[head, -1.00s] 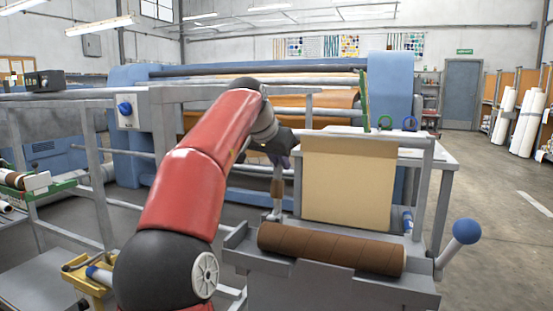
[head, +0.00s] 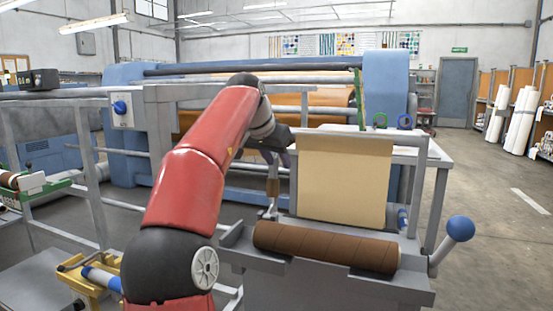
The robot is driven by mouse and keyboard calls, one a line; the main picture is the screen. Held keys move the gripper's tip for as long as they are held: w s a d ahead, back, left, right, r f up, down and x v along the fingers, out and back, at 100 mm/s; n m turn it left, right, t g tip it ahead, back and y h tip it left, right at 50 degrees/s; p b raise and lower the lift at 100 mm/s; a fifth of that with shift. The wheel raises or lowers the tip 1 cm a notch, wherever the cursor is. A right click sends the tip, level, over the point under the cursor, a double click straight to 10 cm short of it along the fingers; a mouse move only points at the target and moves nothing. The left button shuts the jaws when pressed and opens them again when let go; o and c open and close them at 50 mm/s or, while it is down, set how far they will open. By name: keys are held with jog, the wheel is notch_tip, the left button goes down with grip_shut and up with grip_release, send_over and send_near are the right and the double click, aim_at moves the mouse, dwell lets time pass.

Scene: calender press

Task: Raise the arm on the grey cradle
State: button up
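The grey cradle (head: 335,287) stands at the lower right with a brown cardboard roll (head: 325,248) lying in it. Its grey arm (head: 440,255) is on the right side and ends in a blue ball knob (head: 460,228). The arm slants up and to the right from the cradle's end. My gripper (head: 277,158) is left of the hanging tan sheet, behind and above the cradle's left end, well away from the blue knob.
A tan sheet (head: 343,183) hangs from a grey frame behind the roll. A blue calender machine (head: 385,85) fills the back. A yellow stand (head: 75,275) is at lower left. Floor right of the knob is clear.

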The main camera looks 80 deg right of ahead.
jog(key=v, duration=0.7)
jog(key=shift+a+r, duration=0.25)
jog(key=shift+r, duration=0.05)
jog(key=shift+w, duration=0.1)
dwell(0.3)
